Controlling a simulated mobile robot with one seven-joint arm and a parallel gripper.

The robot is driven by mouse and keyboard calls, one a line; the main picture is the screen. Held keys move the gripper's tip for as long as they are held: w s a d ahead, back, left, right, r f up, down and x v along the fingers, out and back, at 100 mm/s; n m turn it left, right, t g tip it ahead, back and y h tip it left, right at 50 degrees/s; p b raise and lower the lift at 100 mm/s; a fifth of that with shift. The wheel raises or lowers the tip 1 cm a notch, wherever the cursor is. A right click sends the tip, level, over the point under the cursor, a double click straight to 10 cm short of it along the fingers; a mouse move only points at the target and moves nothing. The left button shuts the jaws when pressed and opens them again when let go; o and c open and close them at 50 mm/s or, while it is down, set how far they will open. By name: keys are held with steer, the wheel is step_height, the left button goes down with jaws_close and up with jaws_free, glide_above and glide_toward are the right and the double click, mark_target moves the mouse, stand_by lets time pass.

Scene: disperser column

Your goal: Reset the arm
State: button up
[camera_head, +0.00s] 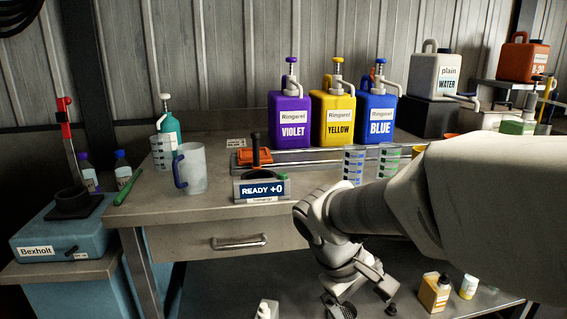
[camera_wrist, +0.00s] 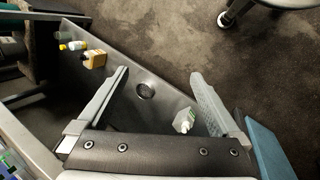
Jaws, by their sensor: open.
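My arm reaches in from the right in the head view and bends down in front of the workbench (camera_head: 220,216). My gripper (camera_head: 362,292) hangs below the bench top, over the dark lower shelf (camera_head: 420,268). In the wrist view my gripper (camera_wrist: 158,75) has its two fingers spread wide with nothing between them. Past the fingers lie the lower shelf (camera_wrist: 150,115) and the dark floor (camera_wrist: 160,40). The fingertips are partly cut off in the head view.
On the bench stand violet (camera_head: 289,118), yellow (camera_head: 333,118) and blue (camera_head: 376,117) dispenser bottles, a scale (camera_head: 262,190) reading "READY +0", and a frosted mug (camera_head: 192,170). An amber bottle (camera_head: 433,292) and a small white bottle (camera_head: 267,309) stand on the lower shelf near my gripper.

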steer(key=s+r+m+t+y+p, duration=0.1)
steer(key=s+r+m+t+y, duration=0.45)
steer(key=s+r, duration=0.4)
step_height(320, 180, up, 26)
steer(key=s+g+p, duration=0.1)
steer(key=p, duration=2.6)
steer(key=shift+f+h+p, duration=0.2)
steer(key=shift+h+p, duration=0.1)
steer(key=shift+h, duration=0.15)
